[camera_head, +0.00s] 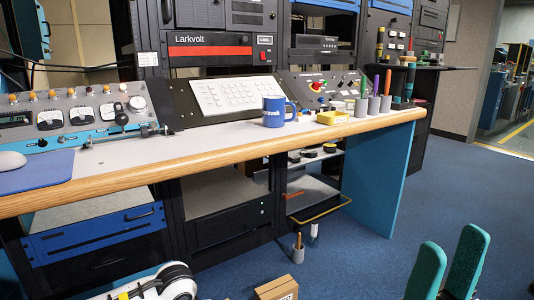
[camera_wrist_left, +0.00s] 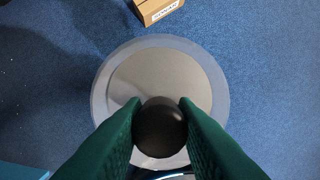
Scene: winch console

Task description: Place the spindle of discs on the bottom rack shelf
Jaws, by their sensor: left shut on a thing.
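The spindle of discs (camera_wrist_left: 205,85) shows from above in the left wrist view as a pale round stack with a clear rim and a black knob (camera_wrist_left: 160,127) on top. My left gripper (camera_wrist_left: 160,108) is shut on this knob. Whether the spindle touches the floor cannot be told. The spindle and left gripper are out of the head view. An open rack under the desk has a lower shelf (camera_head: 313,190) with a yellow front edge, beneath a shelf with black round items. My right gripper (camera_head: 454,242) is open and empty at the lower right.
A cardboard box (camera_head: 277,288) stands on the blue carpet at the bottom; it also shows in the left wrist view (camera_wrist_left: 158,8). Small cylinders stand below the rack shelf. The desk (camera_head: 240,155) overhangs the rack. Carpet to the right of the desk is clear.

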